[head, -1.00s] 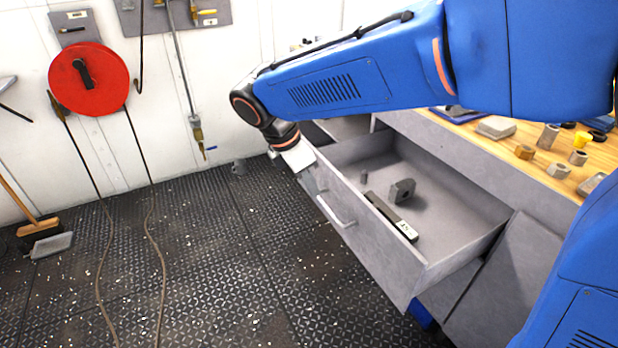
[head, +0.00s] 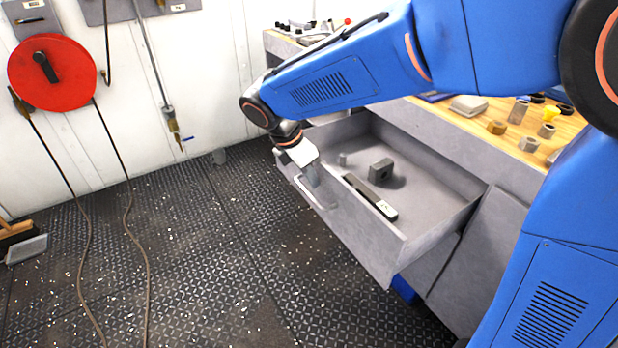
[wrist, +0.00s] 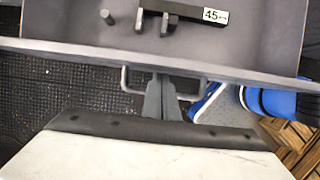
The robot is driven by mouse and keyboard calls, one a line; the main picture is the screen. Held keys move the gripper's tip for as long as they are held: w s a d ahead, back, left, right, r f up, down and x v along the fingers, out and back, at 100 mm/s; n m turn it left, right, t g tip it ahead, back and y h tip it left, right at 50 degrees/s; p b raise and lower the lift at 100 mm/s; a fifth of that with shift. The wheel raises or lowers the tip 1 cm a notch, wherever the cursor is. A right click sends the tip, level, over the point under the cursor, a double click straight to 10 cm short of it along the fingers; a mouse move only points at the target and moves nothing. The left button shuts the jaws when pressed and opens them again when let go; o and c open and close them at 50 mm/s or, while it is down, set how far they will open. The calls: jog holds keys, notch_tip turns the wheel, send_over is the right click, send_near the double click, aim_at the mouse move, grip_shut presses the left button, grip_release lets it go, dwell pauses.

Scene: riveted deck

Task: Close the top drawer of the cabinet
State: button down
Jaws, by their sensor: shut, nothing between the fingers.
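The top drawer (head: 365,235) of the grey cabinet (head: 480,140) stands pulled out, with its front panel facing lower left. Its bar handle (head: 316,196) is on the front panel. It also shows in the wrist view (wrist: 128,80). My gripper (head: 314,184) is shut and empty, in front of the drawer's front panel by the handle. In the wrist view the closed fingertips (wrist: 163,78) overlap the handle's bar area, near the panel. I cannot tell whether they touch it. A block, a small cylinder and a dark bar with a label (head: 370,196) lie in the drawer.
The wooden cabinet top (head: 470,117) carries several nuts and small parts. A red hose reel (head: 52,72) hangs on the white wall. The dark riveted floor (head: 200,270) left of the drawer is mostly clear. A broom (head: 18,233) is at far left.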

jog(key=w+d, duration=0.5)
jog(key=d, duration=0.3)
jog(key=w+d, duration=0.5)
jog(key=d, duration=0.3)
jog(key=w+d, duration=0.6)
jog(key=d, duration=0.1)
jog(key=shift+d, duration=0.4)
jog(key=shift+w+d, duration=0.25)
jog(key=shift+d, duration=0.05)
jog(key=shift+w+d+r, duration=0.1)
jog(key=shift+r, duration=0.05)
